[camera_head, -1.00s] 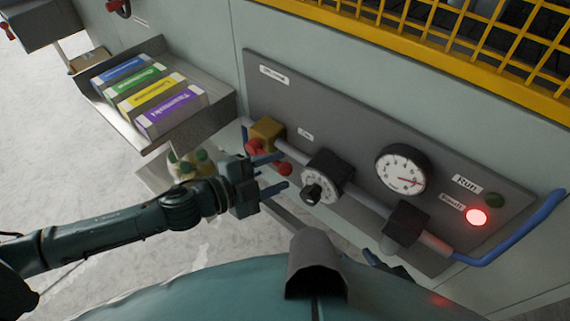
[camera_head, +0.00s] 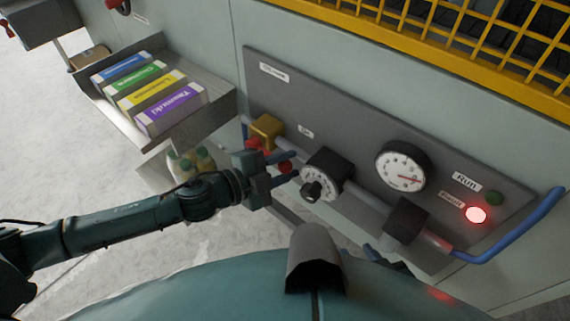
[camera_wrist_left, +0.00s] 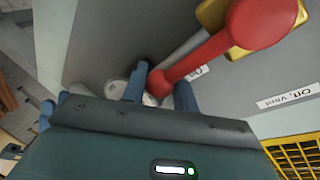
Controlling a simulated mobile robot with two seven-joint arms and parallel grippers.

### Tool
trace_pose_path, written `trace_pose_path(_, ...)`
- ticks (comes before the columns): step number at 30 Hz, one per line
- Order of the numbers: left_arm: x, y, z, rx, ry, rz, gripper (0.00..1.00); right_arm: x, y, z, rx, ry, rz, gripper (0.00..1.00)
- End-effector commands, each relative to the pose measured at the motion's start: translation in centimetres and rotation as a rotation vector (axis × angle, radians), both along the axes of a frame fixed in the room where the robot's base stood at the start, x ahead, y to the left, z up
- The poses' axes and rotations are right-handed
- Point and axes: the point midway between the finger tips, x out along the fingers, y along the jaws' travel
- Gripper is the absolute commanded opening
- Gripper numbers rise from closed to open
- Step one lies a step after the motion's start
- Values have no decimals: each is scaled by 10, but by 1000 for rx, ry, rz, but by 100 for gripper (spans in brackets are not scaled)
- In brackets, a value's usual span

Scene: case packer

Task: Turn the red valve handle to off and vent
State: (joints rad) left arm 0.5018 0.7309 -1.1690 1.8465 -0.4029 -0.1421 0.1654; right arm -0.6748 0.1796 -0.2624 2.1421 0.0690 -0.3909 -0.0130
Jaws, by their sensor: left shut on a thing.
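The red valve handle (camera_head: 285,167) sits on a yellow valve body (camera_head: 266,129) at the left of the grey panel. In the left wrist view the red handle (camera_wrist_left: 205,55) slants from its hub down to a round end beside the "On" label (camera_wrist_left: 198,74). The "Off, Vent" label (camera_wrist_left: 288,97) is further right. My left gripper (camera_head: 287,168) has its blue fingers on either side of the handle's round end and is shut on it; the wrist view also shows the left gripper (camera_wrist_left: 160,90). What seems to be my right gripper (camera_head: 373,256) is mostly hidden behind my body.
A pipe runs right from the valve past a black regulator knob (camera_head: 327,174) and a round gauge (camera_head: 403,166). A red lamp (camera_head: 476,214) is lit. A tray (camera_head: 205,122) of coloured boxes and several bottles (camera_head: 190,162) are at left. Yellow mesh guarding (camera_head: 440,55) is above.

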Motion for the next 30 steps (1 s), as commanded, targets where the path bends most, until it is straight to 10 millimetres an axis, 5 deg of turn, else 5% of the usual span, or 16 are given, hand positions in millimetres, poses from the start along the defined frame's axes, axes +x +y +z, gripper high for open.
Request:
trace_pose_path(5, 0, 0, 0, 1, 1, -1, 0, 1, 1, 1, 4, 0, -3, 36)
trace_pose_path(17, 0, 0, 3, -22, 19, 1, 0, 1, 1, 4, 2, -2, -4, 36)
trace_pose_path(30, 2, 4, 32, -260, 191, 2, 0, -2, -3, 18, -45, 1, 15, 36)
